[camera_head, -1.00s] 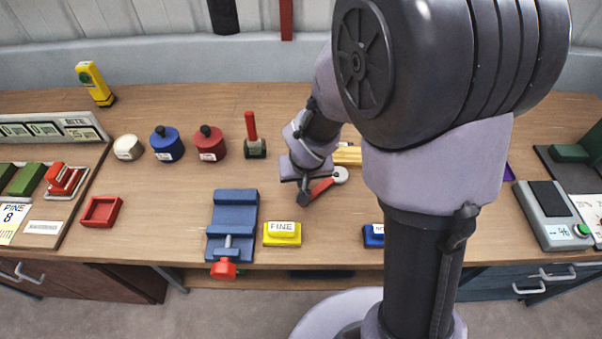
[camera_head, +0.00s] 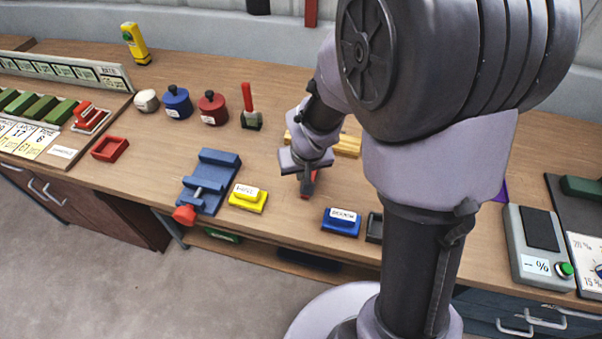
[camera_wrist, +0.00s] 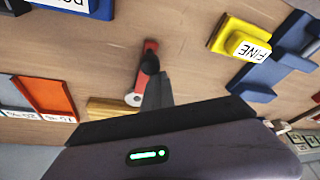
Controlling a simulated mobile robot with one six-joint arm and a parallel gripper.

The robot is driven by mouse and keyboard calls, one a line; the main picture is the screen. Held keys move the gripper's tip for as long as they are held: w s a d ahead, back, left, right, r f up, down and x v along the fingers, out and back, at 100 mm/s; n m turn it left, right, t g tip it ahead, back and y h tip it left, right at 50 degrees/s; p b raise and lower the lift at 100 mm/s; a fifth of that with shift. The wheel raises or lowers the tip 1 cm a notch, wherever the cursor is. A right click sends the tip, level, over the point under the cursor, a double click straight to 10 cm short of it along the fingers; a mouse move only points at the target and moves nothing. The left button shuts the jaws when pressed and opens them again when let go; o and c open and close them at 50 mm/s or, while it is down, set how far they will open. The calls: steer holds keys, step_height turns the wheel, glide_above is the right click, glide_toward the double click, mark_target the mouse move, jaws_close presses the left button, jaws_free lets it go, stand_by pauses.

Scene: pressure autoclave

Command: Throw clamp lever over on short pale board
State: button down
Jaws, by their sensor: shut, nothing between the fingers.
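A flat red lever with a pale round end, which I take for the clamp lever, lies by the pale board in the wrist view (camera_wrist: 150,46). In the head view only a bit of its red (camera_head: 305,196) shows under my gripper. The short pale board (camera_head: 347,146) lies behind my wrist and shows in part; its end also shows in the wrist view (camera_wrist: 105,106). My gripper (camera_head: 308,188) is shut and empty, pointing down over the red lever. In the wrist view its dark fingertips (camera_wrist: 151,68) overlap the lever; I cannot tell whether they touch.
A yellow block (camera_head: 248,198) and a blue vise (camera_head: 210,180) stand left of my gripper. A blue block (camera_head: 341,222) sits in front of it. An upright red handle (camera_head: 250,108), a red pot (camera_head: 212,108) and a blue pot (camera_head: 177,102) stand behind left.

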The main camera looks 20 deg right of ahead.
steer(key=shift+s+d+f, duration=0.15)
steer(key=shift+s+d, duration=0.1)
steer(key=shift+s, duration=0.25)
stand_by(0.3)
